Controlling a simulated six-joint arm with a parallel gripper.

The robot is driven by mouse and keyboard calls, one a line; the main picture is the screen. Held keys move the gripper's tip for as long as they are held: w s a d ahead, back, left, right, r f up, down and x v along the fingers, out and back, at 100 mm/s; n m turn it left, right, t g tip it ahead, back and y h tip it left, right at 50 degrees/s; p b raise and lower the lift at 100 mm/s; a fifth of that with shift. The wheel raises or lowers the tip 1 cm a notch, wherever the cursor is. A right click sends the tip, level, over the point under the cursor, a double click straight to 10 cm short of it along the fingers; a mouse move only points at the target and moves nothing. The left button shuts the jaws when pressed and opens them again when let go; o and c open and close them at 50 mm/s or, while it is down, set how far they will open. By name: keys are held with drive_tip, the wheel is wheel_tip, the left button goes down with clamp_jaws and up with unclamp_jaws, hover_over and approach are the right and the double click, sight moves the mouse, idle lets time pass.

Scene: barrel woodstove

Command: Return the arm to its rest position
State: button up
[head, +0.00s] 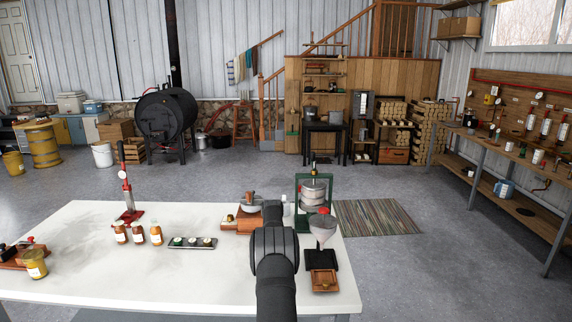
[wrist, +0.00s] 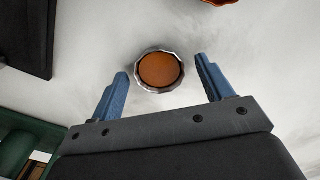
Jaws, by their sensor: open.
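My gripper (wrist: 161,68) shows in the wrist view with its two blue fingers spread apart and nothing held. A round piece with an orange-brown top and a silvery scalloped rim (wrist: 159,70) lies in line with the gap between the fingertips; I cannot tell how far below them it is. In the head view my arm reaches forward over the white table (head: 90,270), and its dark links hide the gripper.
Close to the arm's right stand a green-framed press (head: 300,190) and a funnel on a black stand (head: 321,262). A wooden block with a bowl (head: 245,222) is on its left. Jars (head: 138,233), a dark tray (head: 192,243) and a red press (head: 128,195) stand further left.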

wheel_tip(320, 180, up, 10)
drive_tip(key=r, duration=0.1)
drive_tip(key=s+d+r+m, duration=0.1)
drive_tip(key=s+d+m, duration=0.2)
drive_tip(key=s+m, duration=0.35)
drive_tip(key=s+d+r+m, duration=0.15)
drive_tip(key=s+m, duration=0.25)
drive_tip(key=s, duration=0.6)
drive_tip(key=w+d+f, duration=0.3)
drive_tip(key=w+d, duration=0.1)
drive_tip(key=d, duration=0.4)
drive_tip(key=shift+w, duration=0.1)
drive_tip(key=s+a+r, duration=0.2)
drive_tip(key=s+a, duration=0.3)
drive_tip(key=a, duration=0.2)
drive_tip(key=w+a+n, duration=0.3)
drive_tip(key=w+n, duration=0.1)
drive_tip(key=w, duration=0.5)
drive_tip(key=shift+w+n, duration=0.2)
drive_tip(key=shift+n, duration=0.15)
